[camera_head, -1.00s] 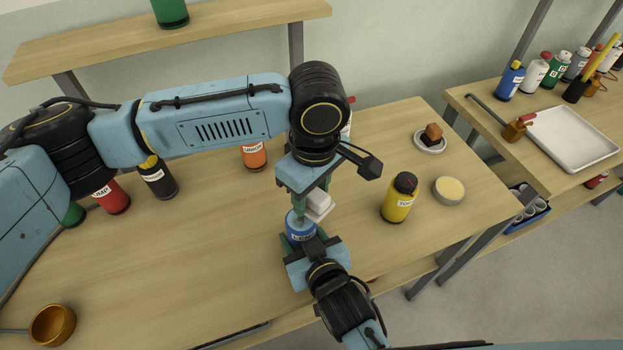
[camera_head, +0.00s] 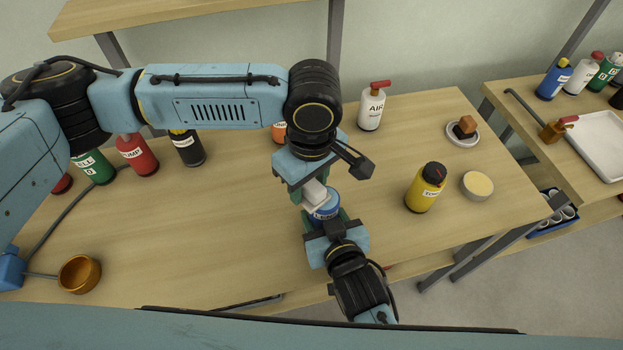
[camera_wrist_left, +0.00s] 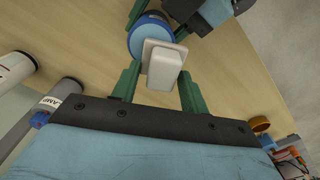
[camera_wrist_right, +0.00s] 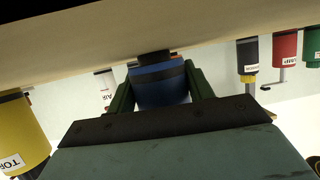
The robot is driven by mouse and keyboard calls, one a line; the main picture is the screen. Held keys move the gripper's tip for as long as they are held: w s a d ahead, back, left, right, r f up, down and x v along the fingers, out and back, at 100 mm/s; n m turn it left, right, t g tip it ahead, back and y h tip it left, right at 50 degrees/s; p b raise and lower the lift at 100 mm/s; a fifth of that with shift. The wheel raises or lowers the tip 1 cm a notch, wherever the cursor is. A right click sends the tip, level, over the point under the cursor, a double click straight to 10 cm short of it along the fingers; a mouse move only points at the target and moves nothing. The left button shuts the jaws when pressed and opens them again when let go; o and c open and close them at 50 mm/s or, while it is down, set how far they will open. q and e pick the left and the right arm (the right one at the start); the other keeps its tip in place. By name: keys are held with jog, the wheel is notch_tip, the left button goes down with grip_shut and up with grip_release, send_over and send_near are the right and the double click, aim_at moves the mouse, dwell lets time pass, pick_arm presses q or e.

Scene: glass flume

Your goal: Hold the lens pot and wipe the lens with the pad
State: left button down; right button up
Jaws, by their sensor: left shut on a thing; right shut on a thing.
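The lens pot (camera_head: 326,209) is a blue round pot with a partly covered label. My right gripper (camera_head: 328,217) is shut around its sides, and both fingers flank it in the right wrist view (camera_wrist_right: 160,86). The wiping pad (camera_head: 313,192) is a whitish block with a wider base. My left gripper (camera_wrist_left: 160,88) is shut on it above the pot. In the left wrist view the pad (camera_wrist_left: 164,68) overlaps the pot's blue rim (camera_wrist_left: 137,45).
A yellow bottle (camera_head: 424,190) and a round tin (camera_head: 477,186) stand right of the grippers. A white AIR bottle (camera_head: 371,108) and a dish with a brown block (camera_head: 464,131) are behind. A brown bowl (camera_head: 79,273) is front left. The table's left middle is clear.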

aim_at(336, 191)
pick_arm(q)
jog(key=shift+w+d+f, duration=0.1)
jog(key=shift+w+d, duration=0.15)
jog(key=shift+d, duration=0.95)
jog(key=shift+w+d, duration=0.2)
jog(key=shift+d, duration=1.1)
notch_tip(336, 191, up, 8)
pick_arm(e)
jog(key=o, duration=1.1)
jog(key=shift+s+d, duration=0.1)
